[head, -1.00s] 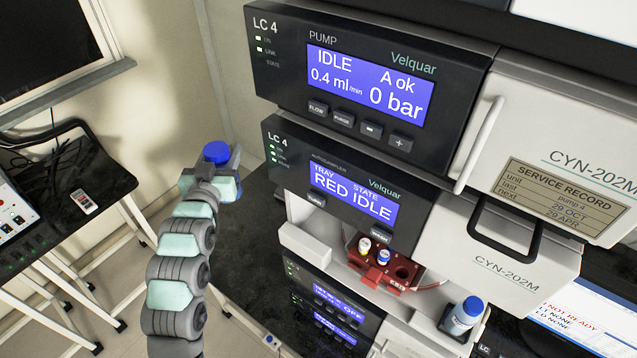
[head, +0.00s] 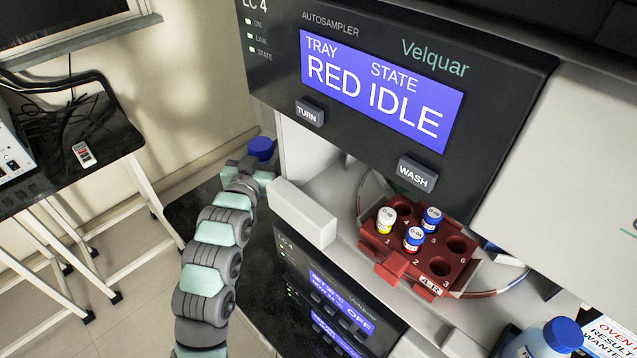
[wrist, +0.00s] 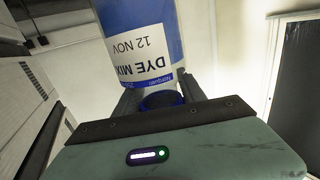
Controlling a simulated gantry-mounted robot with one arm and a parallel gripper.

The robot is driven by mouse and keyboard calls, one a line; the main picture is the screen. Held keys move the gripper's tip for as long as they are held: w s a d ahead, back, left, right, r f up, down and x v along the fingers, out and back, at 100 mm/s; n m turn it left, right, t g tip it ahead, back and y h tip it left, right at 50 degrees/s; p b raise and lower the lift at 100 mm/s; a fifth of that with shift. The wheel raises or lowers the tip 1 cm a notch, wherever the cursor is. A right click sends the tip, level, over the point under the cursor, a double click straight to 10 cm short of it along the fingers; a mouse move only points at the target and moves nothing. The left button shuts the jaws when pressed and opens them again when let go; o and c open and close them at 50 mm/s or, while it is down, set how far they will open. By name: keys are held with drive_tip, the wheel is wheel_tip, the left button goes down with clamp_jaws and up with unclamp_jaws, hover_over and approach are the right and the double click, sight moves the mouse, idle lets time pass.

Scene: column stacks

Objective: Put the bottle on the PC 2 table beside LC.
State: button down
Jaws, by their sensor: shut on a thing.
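My gripper (head: 255,170) is shut on a bottle at the left edge of the LC 4 stack (head: 400,80). In the wrist view the bottle (wrist: 140,40) has a blue and white label reading "DYE MIX 12 NOV", upside down in the picture. Its blue cap sits between the jaws (wrist: 160,92). Neither view shows a sign reading PC 2, so I cannot tell which table that is.
A red vial tray (head: 415,245) with several vials sits in the autosampler bay. Another blue-capped bottle (head: 548,342) stands at the lower right. A black-topped table (head: 75,150) at the left holds a white instrument box (head: 12,150), cables and a small handheld device (head: 84,154). Floor shows between.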

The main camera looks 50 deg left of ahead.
wheel_tip(320, 180, down, 20)
drive_tip(key=b, duration=0.5)
drive_tip(key=shift+r, duration=0.15)
drive_tip(key=shift+b, duration=0.4)
drive_tip(key=c, duration=0.7)
unclamp_jaws()
drive_tip(key=shift+f, duration=0.2)
drive_tip(key=shift+o, duration=0.2)
drive_tip(key=shift+r, duration=0.1)
drive_tip(key=p+v, duration=0.3)
drive_tip(key=v, duration=0.9)
drive_tip(key=shift+p, duration=0.3)
